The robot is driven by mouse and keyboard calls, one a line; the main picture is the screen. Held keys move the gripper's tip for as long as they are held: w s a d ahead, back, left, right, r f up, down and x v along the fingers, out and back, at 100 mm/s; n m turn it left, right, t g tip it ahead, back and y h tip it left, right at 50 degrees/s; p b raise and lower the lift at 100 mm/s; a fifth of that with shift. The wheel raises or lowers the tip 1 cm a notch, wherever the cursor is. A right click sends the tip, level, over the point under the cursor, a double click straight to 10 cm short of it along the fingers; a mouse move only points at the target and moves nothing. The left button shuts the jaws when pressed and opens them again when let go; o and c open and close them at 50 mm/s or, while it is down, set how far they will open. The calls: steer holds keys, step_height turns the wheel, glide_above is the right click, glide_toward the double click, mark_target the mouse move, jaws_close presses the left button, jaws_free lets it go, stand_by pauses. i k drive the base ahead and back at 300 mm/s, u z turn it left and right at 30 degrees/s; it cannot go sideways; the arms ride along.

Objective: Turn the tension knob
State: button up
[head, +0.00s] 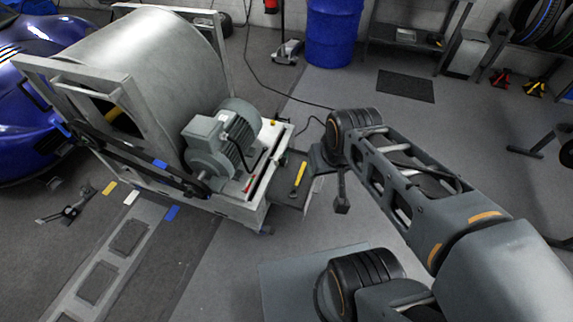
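The hub dynamometer has a large grey roller drum (150,60) in a pale metal frame. A grey-green electric motor (222,140) sits on its right side, with a dark belt run below the drum. I cannot clearly pick out the tension knob. A small red part (249,184) shows on the motor's base, and a small yellow part (273,122) shows behind the motor. My arm reaches in from the lower right. Its end, apparently my gripper (342,207), hangs right of the dynamometer, apart from it. Its fingers are too small and dark to read.
A yellow-handled tool (299,178) lies on a low dark shelf beside the frame. A blue car (30,120) stands at left. A blue barrel (333,30) and a workbench (405,35) stand at the back. Floor between my arm and the back wall is mostly clear.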

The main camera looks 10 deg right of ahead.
mark_target(283, 162)
steer(key=z, duration=0.15)
steer(key=i, duration=0.85)
steer(key=u, duration=0.3)
